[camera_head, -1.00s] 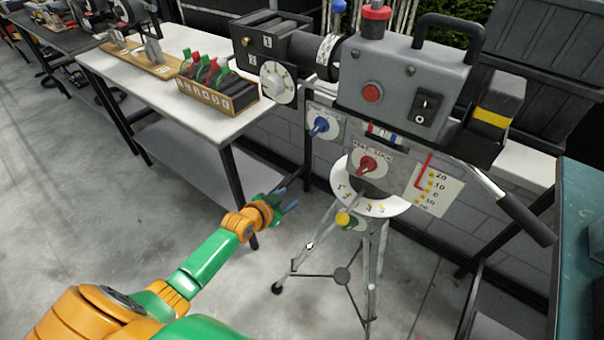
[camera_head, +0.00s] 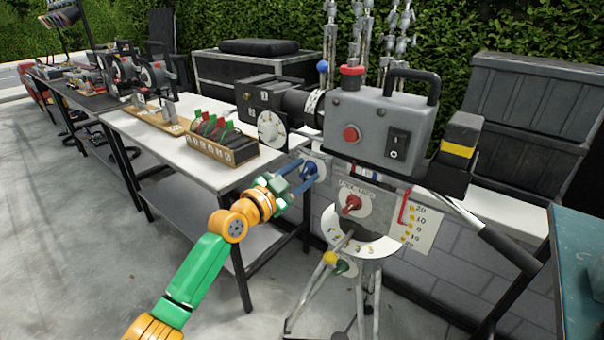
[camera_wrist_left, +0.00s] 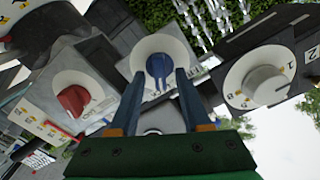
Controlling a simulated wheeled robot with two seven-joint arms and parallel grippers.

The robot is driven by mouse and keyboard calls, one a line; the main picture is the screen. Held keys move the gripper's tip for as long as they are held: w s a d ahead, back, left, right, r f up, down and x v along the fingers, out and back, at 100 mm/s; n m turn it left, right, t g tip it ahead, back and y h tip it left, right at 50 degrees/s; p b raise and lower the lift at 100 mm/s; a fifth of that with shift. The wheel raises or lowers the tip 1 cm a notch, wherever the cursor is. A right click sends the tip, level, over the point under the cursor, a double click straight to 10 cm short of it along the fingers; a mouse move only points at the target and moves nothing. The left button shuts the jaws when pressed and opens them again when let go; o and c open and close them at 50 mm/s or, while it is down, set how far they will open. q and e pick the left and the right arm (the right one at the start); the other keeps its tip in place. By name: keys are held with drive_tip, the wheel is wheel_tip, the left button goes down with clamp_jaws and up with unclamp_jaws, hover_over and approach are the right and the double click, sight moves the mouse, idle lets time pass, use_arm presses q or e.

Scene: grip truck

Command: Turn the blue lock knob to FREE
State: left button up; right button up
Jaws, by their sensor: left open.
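The blue lock knob (camera_head: 309,168) is on a pale round plate on the left side of the grey camera head. It also shows in the left wrist view (camera_wrist_left: 160,66), its narrow handle pointing toward my gripper. My left gripper (camera_head: 304,174) is open right in front of the knob. In the left wrist view its two fingers (camera_wrist_left: 160,78) lie on either side of the knob's handle, with gaps showing. I cannot tell whether the tips have reached the handle's depth. The plate's lettering is too small to read. My right gripper is not in view.
A red knob (camera_head: 351,204) sits right of the blue one, with a yellow knob (camera_head: 331,258) below. A white dial (camera_head: 269,128) is at upper left. The white table (camera_head: 190,150) with a box of coloured levers (camera_head: 222,150) stands close left of my gripper.

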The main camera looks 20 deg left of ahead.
use_arm(q)
drive_tip(key=shift+a+f, duration=0.1)
drive_tip(key=shift+c, duration=1.1)
clamp_jaws()
drive_tip(key=shift+n, duration=0.3)
drive_tip(key=n, duration=0.5)
drive_tip(key=shift+w+n, duration=0.1)
drive_tip(key=shift+n, duration=0.2)
drive_tip(key=n+p, duration=0.1)
drive_tip(key=n, duration=0.4)
drive_tip(key=shift+a+n, duration=0.15)
drive_tip(key=shift+n, duration=0.15)
